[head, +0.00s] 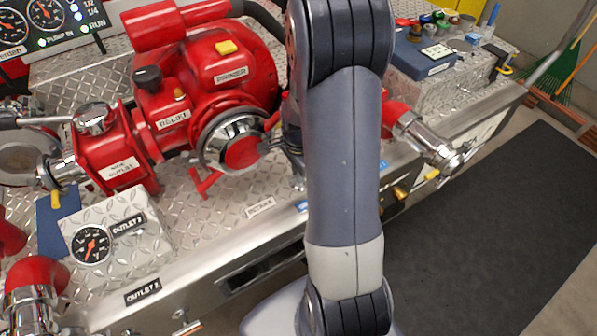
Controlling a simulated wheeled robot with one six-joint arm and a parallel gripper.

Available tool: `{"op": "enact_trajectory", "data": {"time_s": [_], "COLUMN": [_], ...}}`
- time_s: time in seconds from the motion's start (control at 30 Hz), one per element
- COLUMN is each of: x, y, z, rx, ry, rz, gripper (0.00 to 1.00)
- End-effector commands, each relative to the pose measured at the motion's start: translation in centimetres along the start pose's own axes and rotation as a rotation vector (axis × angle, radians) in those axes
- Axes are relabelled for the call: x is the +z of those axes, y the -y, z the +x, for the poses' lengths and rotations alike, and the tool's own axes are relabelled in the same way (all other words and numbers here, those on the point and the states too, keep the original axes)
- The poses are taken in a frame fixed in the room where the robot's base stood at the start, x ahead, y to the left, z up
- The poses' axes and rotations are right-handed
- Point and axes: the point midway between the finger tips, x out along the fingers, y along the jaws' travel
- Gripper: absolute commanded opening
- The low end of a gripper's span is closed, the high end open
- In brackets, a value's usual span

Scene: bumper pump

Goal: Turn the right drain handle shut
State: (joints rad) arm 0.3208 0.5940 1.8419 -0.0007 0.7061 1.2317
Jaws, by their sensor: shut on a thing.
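The red pump (228,75) stands on a diamond-plate deck, with a round chrome-rimmed intake cap (232,145) facing forward. A small red T-shaped handle (205,183) sticks out below the cap on its left. My grey arm rises through the middle of the picture and covers the area right of the cap. Part of my gripper (291,150) shows as dark pieces at the arm's left edge, just right of the cap. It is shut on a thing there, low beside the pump. The right drain handle and the fingertips are mostly hidden, so the handle's angle cannot be told.
A chrome outlet (430,145) sticks out to the right of my arm. A gauge box (115,232) and another outlet (35,295) stand at the left. Caps and small items lie on a blue box (425,55) at the back right. A dark mat (480,240) covers clear floor.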

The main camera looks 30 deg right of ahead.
Motion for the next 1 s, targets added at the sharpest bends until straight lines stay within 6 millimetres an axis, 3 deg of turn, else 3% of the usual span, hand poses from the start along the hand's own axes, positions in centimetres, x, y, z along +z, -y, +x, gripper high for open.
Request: {"op": "enact_trajectory", "data": {"time_s": [0.2, 0.23, 0.47, 1.0], "x": [0.00, 0.00, 0.00, 0.00], "y": [0.01, 0.01, 0.01, 0.00], "z": [-0.03, -0.03, -0.02, -0.01], "rx": [-0.001, -0.001, -0.001, 0.000], "ry": [0.000, 0.000, 0.000, 0.000], "rz": [0.002, 0.002, 0.001, -0.002], "gripper": [0.00, 0.13, 0.32, 0.33]}}
